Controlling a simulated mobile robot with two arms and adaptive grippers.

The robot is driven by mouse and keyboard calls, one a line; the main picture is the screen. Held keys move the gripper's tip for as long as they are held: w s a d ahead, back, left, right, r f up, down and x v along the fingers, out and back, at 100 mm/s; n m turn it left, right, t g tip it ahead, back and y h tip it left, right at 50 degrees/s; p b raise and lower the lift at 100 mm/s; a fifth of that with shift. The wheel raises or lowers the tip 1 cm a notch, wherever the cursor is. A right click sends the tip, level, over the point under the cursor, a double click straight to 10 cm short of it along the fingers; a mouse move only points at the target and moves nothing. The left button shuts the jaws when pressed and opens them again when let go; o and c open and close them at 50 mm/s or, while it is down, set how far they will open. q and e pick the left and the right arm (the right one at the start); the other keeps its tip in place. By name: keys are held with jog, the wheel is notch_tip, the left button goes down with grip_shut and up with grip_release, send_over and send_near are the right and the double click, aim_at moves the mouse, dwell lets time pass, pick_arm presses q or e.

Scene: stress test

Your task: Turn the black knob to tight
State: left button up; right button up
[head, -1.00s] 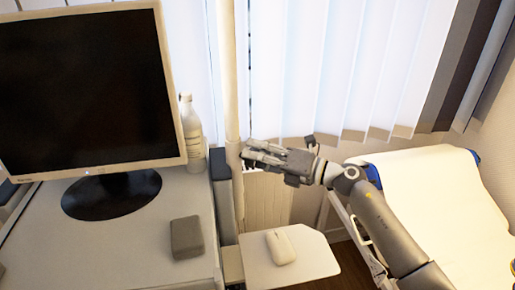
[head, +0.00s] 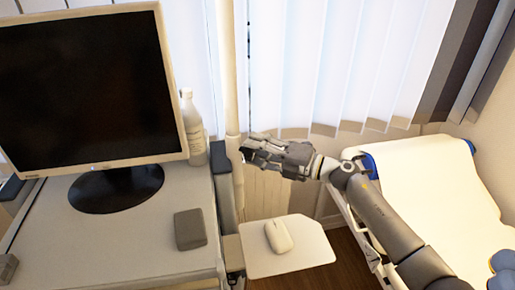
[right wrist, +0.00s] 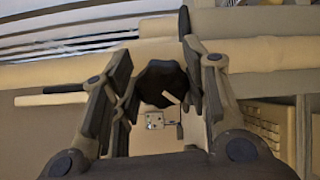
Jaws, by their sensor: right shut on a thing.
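The black knob (right wrist: 160,83) shows in the right wrist view as a dark lobed shape with a lighter pointer mark on its lower right. It sits between the two fingers of my right gripper (right wrist: 160,90), which is shut on it. In the head view my right gripper (head: 252,149) reaches leftward to the pale vertical pole (head: 231,75); the knob cannot be made out clearly there. Any tight marking is not readable.
A monitor (head: 85,85) and a bottle (head: 192,128) stand on the grey desktop (head: 135,235) at left. A mouse (head: 278,236) lies on a small white shelf (head: 300,259) below my gripper. A padded couch (head: 432,190) is at right, close to my arm.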

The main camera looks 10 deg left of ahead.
jog(key=shift+f, duration=0.1)
jog(key=o, duration=0.9)
jog(key=shift+d, duration=0.15)
jog(key=v, duration=1.2)
